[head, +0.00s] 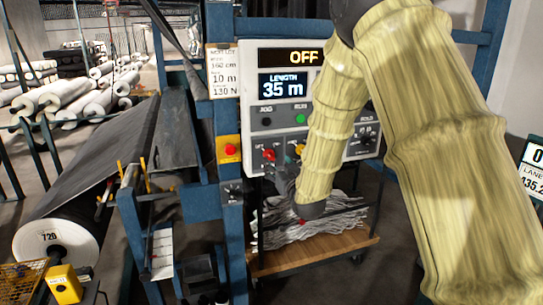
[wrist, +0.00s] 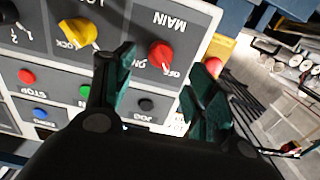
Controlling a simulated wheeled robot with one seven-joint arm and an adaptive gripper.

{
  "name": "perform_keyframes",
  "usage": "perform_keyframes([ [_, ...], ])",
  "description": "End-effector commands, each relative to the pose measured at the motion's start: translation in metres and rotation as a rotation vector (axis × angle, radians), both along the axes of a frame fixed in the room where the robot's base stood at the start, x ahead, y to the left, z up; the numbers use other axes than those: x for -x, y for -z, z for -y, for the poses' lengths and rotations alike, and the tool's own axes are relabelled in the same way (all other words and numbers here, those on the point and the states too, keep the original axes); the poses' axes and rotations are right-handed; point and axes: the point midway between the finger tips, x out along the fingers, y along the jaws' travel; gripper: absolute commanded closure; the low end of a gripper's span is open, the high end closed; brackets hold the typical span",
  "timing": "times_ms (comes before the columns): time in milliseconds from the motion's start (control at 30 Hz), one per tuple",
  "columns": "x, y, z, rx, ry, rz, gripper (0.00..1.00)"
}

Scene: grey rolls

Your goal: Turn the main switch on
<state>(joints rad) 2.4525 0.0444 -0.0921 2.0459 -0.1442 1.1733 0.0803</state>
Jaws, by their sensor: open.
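The main switch is a red rotary knob (wrist: 160,54) on the grey control panel (wrist: 195,22), with MAIN, ON and OFF printed by it. The red knob also shows in the head view (head: 269,155), low at the panel's left. The panel's top display (head: 303,57) reads OFF. My gripper (wrist: 170,60) is open, with its two dark fingers apart. In the wrist view the red knob appears between the fingertips, with a gap on each side; I cannot tell how far beyond them it lies. In the head view my arm hides part of the panel's right half.
A yellow knob (wrist: 78,33) labelled LOCK sits beside the main switch. Black, green, red and blue buttons are near the fingers. A red emergency button (head: 230,150) on a yellow box is left of the panel. A wooden-topped cart (head: 330,245) stands below.

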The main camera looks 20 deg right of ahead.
Motion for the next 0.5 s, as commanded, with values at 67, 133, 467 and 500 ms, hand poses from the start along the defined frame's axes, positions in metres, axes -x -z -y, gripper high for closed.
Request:
perform_keyframes([
  [67, -0.014, -0.002, -0.001, 0.001, 0.000, -0.001, 0.45],
  [133, -0.026, -0.002, -0.001, 0.000, 0.000, -0.001, 0.45],
  [467, -0.063, -0.001, -0.003, -0.001, -0.001, 0.000, 0.45],
  [500, -0.065, 0.000, -0.003, -0.001, -0.001, -0.001, 0.45],
])
